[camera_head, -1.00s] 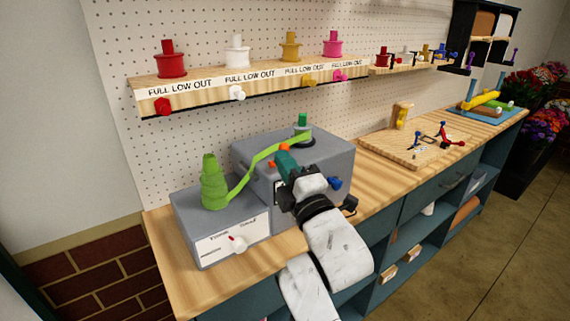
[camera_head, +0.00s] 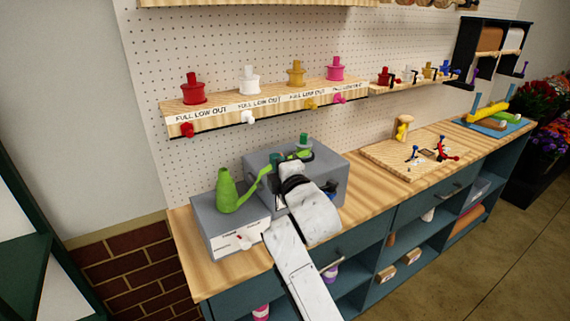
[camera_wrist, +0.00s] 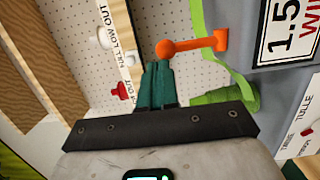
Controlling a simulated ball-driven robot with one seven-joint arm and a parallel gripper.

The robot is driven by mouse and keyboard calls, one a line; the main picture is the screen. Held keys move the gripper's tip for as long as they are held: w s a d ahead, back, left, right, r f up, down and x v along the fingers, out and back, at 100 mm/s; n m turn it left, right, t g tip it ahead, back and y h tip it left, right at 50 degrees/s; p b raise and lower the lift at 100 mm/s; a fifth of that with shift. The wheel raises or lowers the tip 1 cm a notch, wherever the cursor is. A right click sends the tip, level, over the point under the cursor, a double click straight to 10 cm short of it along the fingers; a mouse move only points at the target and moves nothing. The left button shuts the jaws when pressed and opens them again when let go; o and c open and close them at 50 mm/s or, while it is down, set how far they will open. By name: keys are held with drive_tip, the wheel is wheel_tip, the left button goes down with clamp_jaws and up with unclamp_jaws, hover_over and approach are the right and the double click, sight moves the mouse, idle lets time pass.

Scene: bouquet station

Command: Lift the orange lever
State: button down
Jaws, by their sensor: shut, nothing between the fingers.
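The orange lever (camera_wrist: 192,45) shows in the wrist view. Its round knob end is at the left and its arm runs right to the side of the grey machine. In the wrist view my gripper (camera_wrist: 157,68) has its dark green fingers shut together and empty. The fingertips are right by the lever's knob; I cannot tell whether they touch it. In the head view my arm reaches over the grey machine (camera_head: 262,160) and hides the lever.
A green cone (camera_head: 227,192) stands on the grey box left of the machine, with a green ribbon (camera_wrist: 205,40) running close by the lever. A shelf (camera_head: 260,108) with coloured spools hangs above. A wooden board (camera_head: 385,158) lies farther right on the bench.

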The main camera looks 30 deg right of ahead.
drive_tip(key=shift+w+r, duration=0.25)
drive_tip(key=shift+w, duration=0.4)
drive_tip(key=shift+w+r, duration=0.2)
drive_tip(key=shift+w, duration=0.4)
drive_tip(key=shift+w+a+r+b, duration=0.1)
drive_tip(key=shift+w+b, duration=0.25)
drive_tip(key=shift+w, duration=0.75)
